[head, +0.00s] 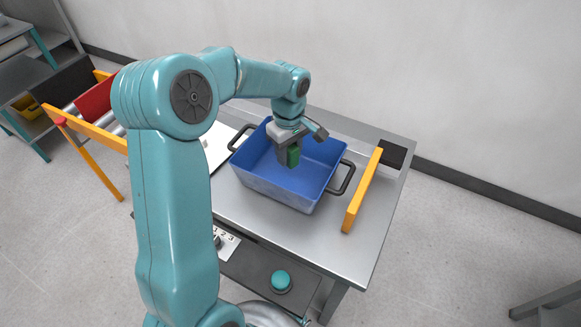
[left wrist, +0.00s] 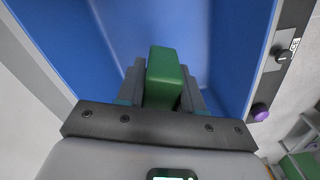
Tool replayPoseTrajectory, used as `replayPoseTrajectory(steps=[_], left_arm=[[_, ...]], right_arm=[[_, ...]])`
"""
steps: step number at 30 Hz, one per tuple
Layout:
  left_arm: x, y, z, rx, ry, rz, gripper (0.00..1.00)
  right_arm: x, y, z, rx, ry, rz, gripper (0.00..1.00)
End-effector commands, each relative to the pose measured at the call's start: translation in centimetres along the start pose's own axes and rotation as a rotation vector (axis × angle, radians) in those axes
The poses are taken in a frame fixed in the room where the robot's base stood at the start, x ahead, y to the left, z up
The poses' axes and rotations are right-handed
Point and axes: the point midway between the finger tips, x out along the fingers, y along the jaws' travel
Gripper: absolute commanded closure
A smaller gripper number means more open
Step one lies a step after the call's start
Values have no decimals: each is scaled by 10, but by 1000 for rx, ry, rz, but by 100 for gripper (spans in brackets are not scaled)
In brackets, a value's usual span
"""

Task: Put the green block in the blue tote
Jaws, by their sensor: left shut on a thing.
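The blue tote (head: 270,183) stands on the metal table, with a dark handle at each end. My left gripper (head: 289,155) is over the tote's opening, pointing down, and is shut on the green block (head: 293,157). In the left wrist view the green block (left wrist: 164,75) sits between the two grey fingers, with the tote's blue walls (left wrist: 240,50) around it. I cannot tell how far the block is above the tote's floor. My right gripper is not in view.
The metal table (head: 355,255) has an orange bar (head: 362,190) right of the tote. A roller conveyor with a red bin (head: 95,99) is at the left. A wall runs behind.

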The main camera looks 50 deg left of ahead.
Motion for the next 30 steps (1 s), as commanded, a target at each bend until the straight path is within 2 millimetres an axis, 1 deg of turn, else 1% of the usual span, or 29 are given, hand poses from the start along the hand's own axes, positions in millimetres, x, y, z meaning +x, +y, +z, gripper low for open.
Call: replayPoseTrajectory(steps=[1,5,9,12,15,21,25,26,27,28,30], left_arm=[[7,0,0,0,0,-1,96],[18,2,0,0,1,-1,96],[42,2,0,1,-1,-3,96],[54,4,0,1,0,-1,96],[58,4,0,1,1,1,96],[57,4,0,1,1,1,96],[62,4,0,1,1,1,96],[60,4,0,1,1,1,54],[60,4,0,1,1,1,41],[60,4,0,1,1,1,38],[60,4,0,1,1,1,38]], right_arm=[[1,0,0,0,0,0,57],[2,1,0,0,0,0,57],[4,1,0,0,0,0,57],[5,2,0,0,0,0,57],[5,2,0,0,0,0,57],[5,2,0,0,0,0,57],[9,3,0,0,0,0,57],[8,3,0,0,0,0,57],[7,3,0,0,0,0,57],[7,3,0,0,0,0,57],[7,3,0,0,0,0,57]])
